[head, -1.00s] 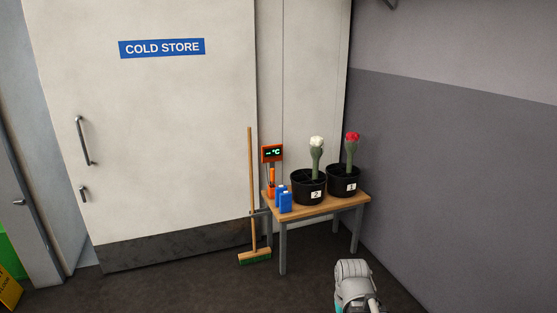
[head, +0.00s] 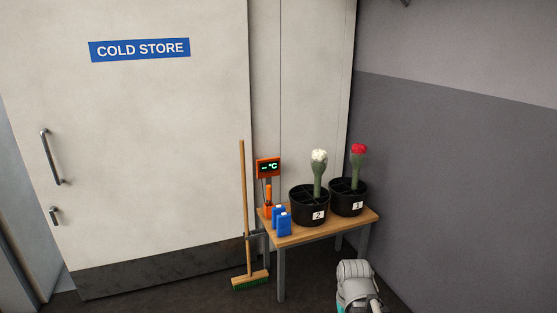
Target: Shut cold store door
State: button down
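The cold store door (head: 150,110) is a large off-white panel with a dark kick strip along its bottom. It fills the left half of the head view. A blue COLD STORE sign (head: 139,49) is high on it. A pale blue-grey surface shows beyond that edge; I cannot tell how wide any opening is. Part of my arm shows at the bottom right, well away from the handles. My gripper is not in view.
A wooden table (head: 345,222) stands right of the door, with black buckets (head: 308,207) (head: 347,199) of tulips, blue bottles (head: 284,225) and an orange °C display (head: 268,167). A broom (head: 243,200) stands upright before the door's right edge. A grey wall (head: 460,190) bounds the right.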

aim_at(129, 120)
jog(key=u, duration=0.05)
jog(key=i, duration=1.65)
jog(key=u, duration=0.2)
jog(key=i, duration=1.85)
jog(key=u, duration=0.1)
